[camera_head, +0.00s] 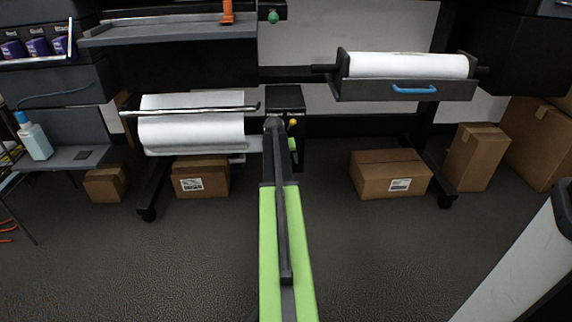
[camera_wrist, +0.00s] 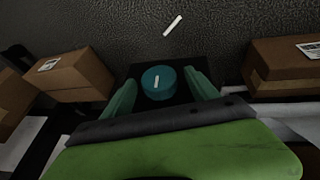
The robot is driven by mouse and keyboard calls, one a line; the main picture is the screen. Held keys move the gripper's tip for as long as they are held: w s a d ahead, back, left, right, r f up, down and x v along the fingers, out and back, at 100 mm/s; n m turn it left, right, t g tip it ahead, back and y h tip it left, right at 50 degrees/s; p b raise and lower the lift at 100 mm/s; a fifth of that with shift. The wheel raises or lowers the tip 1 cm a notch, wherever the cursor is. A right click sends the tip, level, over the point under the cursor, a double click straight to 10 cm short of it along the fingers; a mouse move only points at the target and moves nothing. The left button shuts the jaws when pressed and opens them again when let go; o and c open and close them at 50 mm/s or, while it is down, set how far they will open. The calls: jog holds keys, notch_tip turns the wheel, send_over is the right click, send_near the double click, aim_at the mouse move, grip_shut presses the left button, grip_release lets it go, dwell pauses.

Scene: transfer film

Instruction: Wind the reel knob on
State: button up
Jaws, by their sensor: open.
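The reel knob (camera_wrist: 158,83) is a round teal disc with a short white line on its face. It sits on a dark block between my fingers in the wrist view. My gripper (camera_wrist: 162,90) is open, with one green finger left of the knob and one right of it. I cannot tell whether either finger touches it. In the head view my arm reaches to the black box (camera_head: 285,97) between the two rolls, and hides the knob. The left film roll (camera_head: 195,133) is white and hangs low on the machine.
A white roll in a tray with a blue handle (camera_head: 413,90) is at the upper right. Cardboard boxes (camera_head: 390,173) stand on the floor under the machine. A small white bar (camera_wrist: 172,25) shows beyond the knob.

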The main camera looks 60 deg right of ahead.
jog(key=c, duration=1.3)
jog(key=shift+d, duration=0.25)
jog(key=shift+c, duration=0.3)
jog(key=shift+a, duration=0.2)
jog(key=shift+s+t+y, duration=0.15)
jog(key=shift+t+y, duration=0.35)
jog(key=shift+t, duration=0.1)
jog(key=t, duration=0.1)
jog(key=t+y, duration=0.1)
jog(key=m+t+y+b, duration=0.1)
jog(key=shift+s+d+f, duration=0.1)
jog(key=shift+s+f, duration=0.1)
jog(key=shift+f, duration=0.05)
jog(key=t+b, duration=0.1)
jog(key=t+y+b, duration=0.1)
jog(key=b, duration=0.1)
jog(key=m+t+y+b, duration=0.1)
jog(key=shift+s+d+f+t, duration=0.15)
jog(key=shift+f+t, duration=0.1)
jog(key=shift+t, duration=0.15)
jog(key=t+y+b, duration=0.1)
jog(key=b, duration=0.2)
jog(key=shift+r+m+t, duration=0.15)
jog(key=shift+m+t, duration=0.15)
jog(key=shift+t, duration=0.1)
jog(key=shift+r+y, duration=0.1)
jog(key=shift+y, duration=0.2)
